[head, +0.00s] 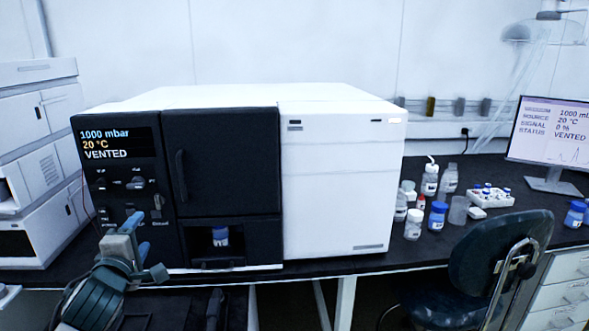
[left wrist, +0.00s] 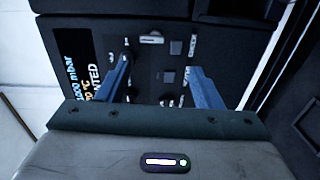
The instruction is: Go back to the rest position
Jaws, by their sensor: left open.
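My left gripper (head: 140,232) is in front of the control panel of the black and white instrument (head: 340,180), at the lower left of the head view. In the left wrist view, its two blue fingers (left wrist: 160,85) are spread apart with nothing between them. The panel's knobs and switches (left wrist: 168,78) show between and beyond the fingers. I cannot tell whether a finger touches the panel. The panel display (head: 115,143) reads 1000 mbar, 20 °C, VENTED. My right gripper is in neither view.
A blue-capped vial (head: 220,236) stands in the instrument's lower opening. Several bottles (head: 430,180) and a white vial rack (head: 490,197) stand on the dark bench to the right. A monitor (head: 550,135) stands farther right. A dark chair (head: 495,260) is in front of the bench.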

